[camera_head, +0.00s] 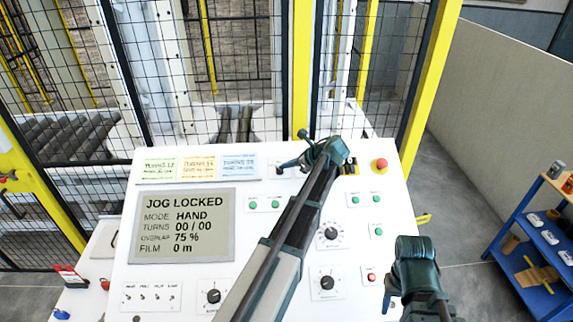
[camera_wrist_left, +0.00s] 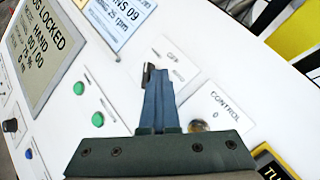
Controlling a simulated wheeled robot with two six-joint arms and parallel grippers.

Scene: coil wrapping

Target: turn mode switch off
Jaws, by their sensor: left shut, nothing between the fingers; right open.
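The white control panel (camera_head: 150,270) fills the middle of the head view. My left gripper (camera_head: 288,164) is shut and empty, reaching over the panel's upper middle. In the left wrist view its closed blue-grey fingers (camera_wrist_left: 158,92) point at a small dark switch lever (camera_wrist_left: 148,74) on a white plate with lettering that looks like OFF. The fingertips are at or right beside the lever; I cannot tell whether they touch. The panel display (camera_head: 185,225) reads JOG LOCKED, MODE HAND. My right gripper (camera_head: 388,292) is open and empty over the panel's lower right.
A red mushroom button (camera_head: 381,164) is at the panel's upper right. A CONTROL plate (camera_wrist_left: 216,112) with a metallic knob (camera_wrist_left: 197,126) is close to my left fingers. Green buttons and black dials surround the left arm. A fence stands behind; a blue shelf (camera_head: 530,250) is at right.

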